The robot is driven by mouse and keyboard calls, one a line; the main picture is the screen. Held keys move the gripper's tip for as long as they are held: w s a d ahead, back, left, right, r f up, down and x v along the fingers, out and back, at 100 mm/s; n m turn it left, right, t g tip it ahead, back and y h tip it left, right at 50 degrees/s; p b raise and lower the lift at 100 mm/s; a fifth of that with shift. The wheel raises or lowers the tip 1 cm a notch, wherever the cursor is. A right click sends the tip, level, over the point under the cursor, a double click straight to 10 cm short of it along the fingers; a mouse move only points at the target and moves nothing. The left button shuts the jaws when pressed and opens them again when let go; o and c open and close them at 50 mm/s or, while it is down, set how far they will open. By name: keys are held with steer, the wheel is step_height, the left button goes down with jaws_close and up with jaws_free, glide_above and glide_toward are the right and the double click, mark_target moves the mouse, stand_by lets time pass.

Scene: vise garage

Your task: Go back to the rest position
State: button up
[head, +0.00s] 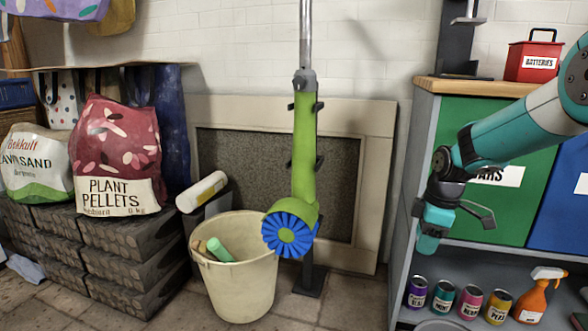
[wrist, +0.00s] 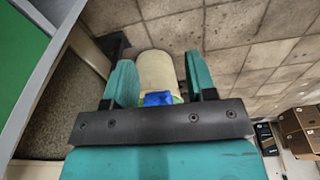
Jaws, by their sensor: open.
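My gripper (head: 453,226) hangs in the air at the right of the head view, in front of the shelf unit, at the end of my teal arm. In the wrist view my gripper (wrist: 160,72) has its two teal fingers spread wide apart. No object is held between them. A cream bucket (wrist: 157,75) shows beyond the fingers, well below on the floor, with a bit of blue in front of it.
The bucket (head: 240,285) holds a green item and stands beside a green post tool with a blue wheel (head: 289,235). The shelf unit (head: 420,85) carries a red batteries box (head: 533,58), several cans and an orange spray bottle (head: 537,298). Bags sit on stacked blocks at left.

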steer(key=s+a+r+m+y+p, duration=0.1)
steer(key=s+a+r+m, duration=0.1)
steer(key=s+a+r, duration=0.4)
steer(key=s+a+r+m+y+p, duration=0.1)
steer(key=s+a+r+p, duration=0.1)
steer(key=s+a+r, duration=0.5)
steer(key=s+a+r+m+y+p, duration=0.1)
steer(key=s+r+m, duration=0.1)
steer(key=s, duration=0.8)
steer(key=s+a+r+m+p, duration=0.1)
steer(key=s, duration=0.8)
step_height(320, 180, up, 38)
steer(key=p, duration=3.8)
steer(key=shift+s+r+m+g, duration=0.15)
steer(key=shift+s+m+g, duration=0.15)
